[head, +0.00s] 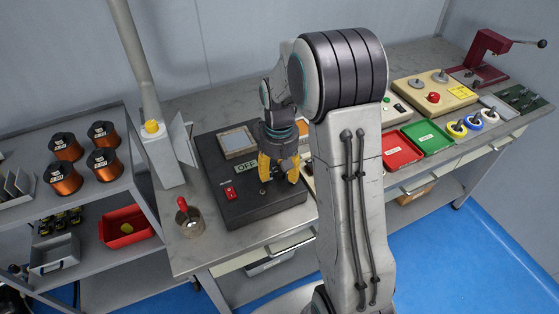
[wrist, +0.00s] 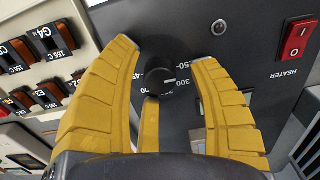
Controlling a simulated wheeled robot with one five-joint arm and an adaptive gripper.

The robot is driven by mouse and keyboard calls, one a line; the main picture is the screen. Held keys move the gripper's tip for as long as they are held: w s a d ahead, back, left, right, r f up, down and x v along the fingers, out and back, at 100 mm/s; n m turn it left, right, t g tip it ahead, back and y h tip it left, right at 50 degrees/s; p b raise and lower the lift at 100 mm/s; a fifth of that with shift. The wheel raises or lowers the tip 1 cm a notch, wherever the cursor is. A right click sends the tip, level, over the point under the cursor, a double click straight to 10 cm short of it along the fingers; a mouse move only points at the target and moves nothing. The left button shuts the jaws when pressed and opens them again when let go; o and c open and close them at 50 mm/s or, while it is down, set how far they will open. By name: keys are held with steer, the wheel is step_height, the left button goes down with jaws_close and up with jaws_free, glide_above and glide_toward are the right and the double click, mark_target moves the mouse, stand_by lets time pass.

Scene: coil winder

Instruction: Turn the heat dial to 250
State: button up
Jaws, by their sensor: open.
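The heat dial (wrist: 157,82) is a round black knob on the dark front panel of the heater box (head: 250,206). Its white mark points right in the wrist view, close to the upside-down 300 label (wrist: 182,84); the 250 label (wrist: 181,65) is just above that. Some of the scale is hidden by the fingers. My gripper (head: 279,177) is open, its yellow fingers over the box. In the wrist view my gripper (wrist: 164,58) has fingers on both sides of the dial, with visible gaps. I cannot make out the dial in the head view.
A red heater switch (wrist: 297,38) and a small lamp (wrist: 218,27) share the panel. A display reading OFF (head: 245,168) is on the box. A metal cup (head: 190,222) with a red-handled tool stands left. Red (head: 402,151) and green (head: 428,136) trays lie right.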

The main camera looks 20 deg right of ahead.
mark_target(279, 169)
step_height(279, 169, up, 12)
steer(key=shift+f, duration=0.15)
stand_by(0.4)
stand_by(0.5)
steer(key=shift+m, duration=0.7)
steer(key=s+f, duration=0.2)
steer(key=f, duration=0.1)
steer(key=s+f, duration=0.1)
steer(key=shift+s+a+f, duration=0.1)
steer(key=shift+a+f, duration=0.15)
steer(key=shift+f, duration=0.05)
steer(key=s+a+r+t+p, duration=0.1)
steer(key=s+a+r, duration=0.1)
steer(key=s, duration=0.6)
steer(key=s+a+r+n+t+p, duration=0.1)
steer(key=s+a+r+t, duration=0.1)
steer(key=s+r, duration=0.3)
steer(key=shift+s+a+r, duration=0.3)
steer(key=shift+s+a, duration=0.25)
steer(key=shift+s, duration=1.4)
